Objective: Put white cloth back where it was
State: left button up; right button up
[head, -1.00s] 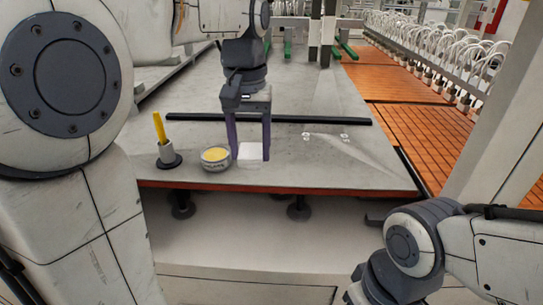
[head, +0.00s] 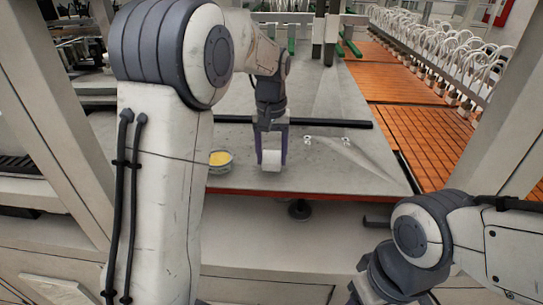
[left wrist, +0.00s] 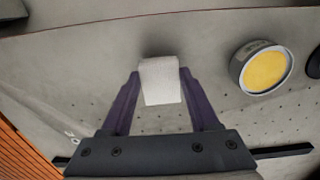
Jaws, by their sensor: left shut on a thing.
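The white cloth (head: 271,160) is a small pale block-like piece between the fingers of my left gripper (head: 271,152), near the front edge of the grey table. In the left wrist view the cloth (left wrist: 161,82) sits between the purple fingertips of the left gripper (left wrist: 161,92), which is shut on it. I cannot tell whether the cloth touches the table surface. My right gripper is out of view; only part of the right arm shows at lower right.
A round tin with yellow contents (head: 220,161) stands left of the cloth, also in the left wrist view (left wrist: 263,69). A black bar (head: 330,123) lies across the grey table (head: 340,175) behind. Orange panels (head: 435,130) lie to the right. The table between tin and panels is mostly clear.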

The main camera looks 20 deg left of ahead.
pick_arm(q)
jog(key=shift+f, duration=0.75)
jog(key=shift+f, duration=0.2)
jog(key=o, duration=1.2)
jog(key=shift+r, duration=0.1)
